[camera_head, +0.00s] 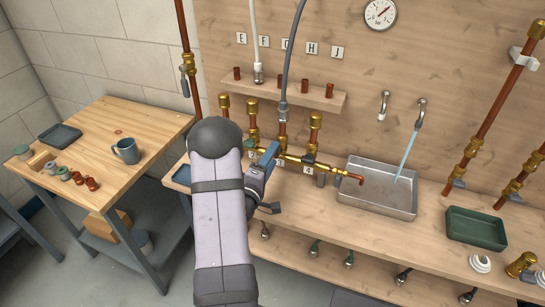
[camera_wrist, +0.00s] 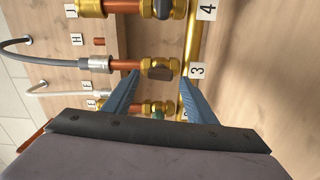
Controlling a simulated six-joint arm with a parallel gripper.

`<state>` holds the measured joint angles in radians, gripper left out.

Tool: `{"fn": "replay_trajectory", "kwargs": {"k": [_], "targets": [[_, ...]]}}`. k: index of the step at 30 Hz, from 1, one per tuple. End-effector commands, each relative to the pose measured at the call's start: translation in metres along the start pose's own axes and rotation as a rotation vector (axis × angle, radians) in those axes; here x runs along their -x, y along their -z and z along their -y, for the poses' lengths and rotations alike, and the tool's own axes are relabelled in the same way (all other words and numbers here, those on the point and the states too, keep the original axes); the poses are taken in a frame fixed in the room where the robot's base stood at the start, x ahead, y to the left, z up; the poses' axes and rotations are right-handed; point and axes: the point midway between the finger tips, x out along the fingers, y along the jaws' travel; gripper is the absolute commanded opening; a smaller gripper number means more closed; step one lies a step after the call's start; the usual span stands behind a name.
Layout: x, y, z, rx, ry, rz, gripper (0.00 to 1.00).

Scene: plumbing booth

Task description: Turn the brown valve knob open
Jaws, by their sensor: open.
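The brown valve knob (camera_wrist: 160,73) sits on a brass-fitted copper branch beside label 3 in the wrist view. My gripper (camera_wrist: 161,78) is open, with one blue finger on either side of the knob. The fingertips reach about level with the knob, and I see no clear contact. In the head view my gripper (camera_head: 268,158) is over the brass manifold (camera_head: 290,158), and my arm and finger cover much of this branch. I cannot make out the brown knob there.
A green knob (camera_wrist: 157,115) is on the neighbouring branch, and a dark knob (camera_wrist: 162,8) on the one by label 4. A grey hose (camera_head: 293,55) hangs above the manifold. A metal sink (camera_head: 376,204) stands to the right, with a blue stream (camera_head: 407,155) falling into it.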

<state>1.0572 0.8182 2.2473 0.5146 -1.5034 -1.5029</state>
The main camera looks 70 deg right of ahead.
Motion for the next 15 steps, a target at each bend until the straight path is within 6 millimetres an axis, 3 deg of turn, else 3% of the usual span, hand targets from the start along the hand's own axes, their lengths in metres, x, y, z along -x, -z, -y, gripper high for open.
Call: {"fn": "replay_trajectory", "kwargs": {"k": [9, 15], "targets": [[0.043, 0.001, 0.002, 0.001, 0.0, -0.003, 0.52], [0.059, 0.0, 0.001, 0.001, 0.0, -0.002, 0.52]]}}
